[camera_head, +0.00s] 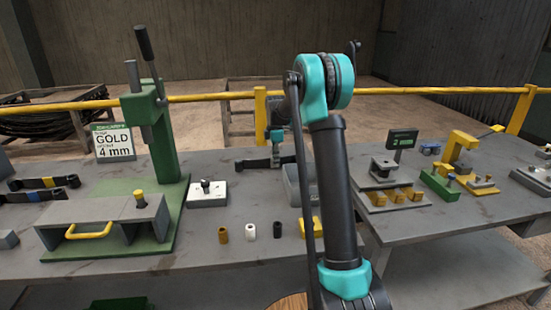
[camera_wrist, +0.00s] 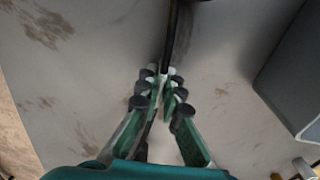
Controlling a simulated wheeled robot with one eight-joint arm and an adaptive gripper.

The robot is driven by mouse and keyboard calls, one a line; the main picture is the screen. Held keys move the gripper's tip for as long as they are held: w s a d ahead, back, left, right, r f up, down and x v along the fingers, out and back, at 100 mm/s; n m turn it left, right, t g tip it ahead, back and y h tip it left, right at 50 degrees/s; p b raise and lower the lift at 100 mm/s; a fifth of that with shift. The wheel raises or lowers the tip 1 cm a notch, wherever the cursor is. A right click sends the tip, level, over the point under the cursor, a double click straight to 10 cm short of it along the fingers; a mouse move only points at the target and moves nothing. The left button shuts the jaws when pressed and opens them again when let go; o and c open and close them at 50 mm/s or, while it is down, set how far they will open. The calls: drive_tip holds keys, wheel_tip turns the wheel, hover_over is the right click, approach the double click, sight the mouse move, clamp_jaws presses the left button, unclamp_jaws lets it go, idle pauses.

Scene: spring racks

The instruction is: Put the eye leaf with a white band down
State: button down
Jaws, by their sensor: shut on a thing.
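My gripper (camera_head: 276,140) is shut on a dark eye leaf (camera_head: 250,163) in the head view, beyond the grey bench's middle and partly behind my arm. In the wrist view my fingertips (camera_wrist: 162,84) close around the leaf (camera_wrist: 174,35). A bit of white shows between the fingers, which fits the white band. The leaf runs away from me toward the top edge there. The fingers hide its middle. I cannot tell whether it touches the bench.
A grey bin (camera_wrist: 293,75) stands close on the right. A green press (camera_head: 160,130) and two banded leaves (camera_head: 72,181) are at left. Gold (camera_head: 222,233), white (camera_head: 250,231) and black (camera_head: 278,229) bushings stand in front. A sign (camera_head: 113,142) reads GOLD 4 mm.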

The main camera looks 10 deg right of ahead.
drive_tip(key=c, duration=2.1)
unclamp_jaws()
drive_tip(key=shift+f, duration=0.1)
drive_tip(key=shift+c, duration=0.2)
drive_tip(key=o, duration=0.4)
wheel_tip(320, 180, up, 12)
drive_tip(key=shift+r, duration=0.15)
